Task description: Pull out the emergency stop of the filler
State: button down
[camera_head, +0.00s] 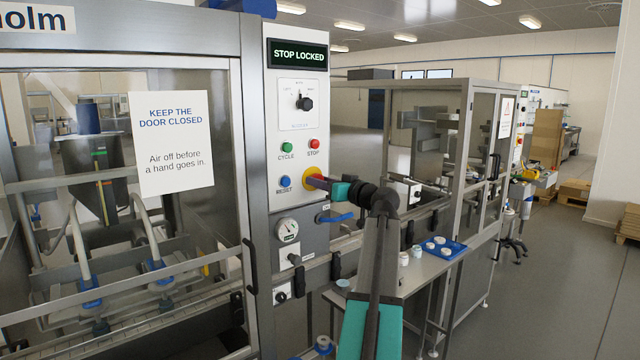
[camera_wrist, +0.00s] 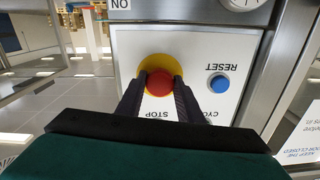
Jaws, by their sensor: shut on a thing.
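The emergency stop is a red mushroom button (camera_wrist: 159,82) on a yellow ring on the filler's light control panel. In the wrist view, upside down, my gripper (camera_wrist: 160,86) has one dark finger on each side of the red button, shut on it. In the head view my gripper (camera_head: 325,184) reaches the panel from the right and hides most of the button; part of the yellow ring (camera_head: 310,175) shows. The filler's display (camera_head: 299,55) reads "STOP LOCKED".
The blue RESET button (camera_head: 285,181) is left of the emergency stop. The green CYCLE button (camera_head: 287,147) and red STOP button (camera_head: 314,144) are above it. A gauge (camera_head: 287,230) and blue lever (camera_head: 336,218) are below. A blue tray (camera_head: 458,250) stands on a side table.

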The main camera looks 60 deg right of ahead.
jog(key=shift+s+f+b, duration=0.1)
jog(key=shift+b, duration=0.2)
jog(key=shift+s+a+b, duration=0.2)
jog(key=shift+s+b, duration=0.3)
jog(key=shift+b, duration=0.6)
jog(key=c, duration=1.7)
grip_release()
jog(key=o, duration=0.5)
jog(key=shift+s+a, duration=0.1)
jog(key=shift+s, duration=0.1)
jog(key=shift+w, duration=0.15)
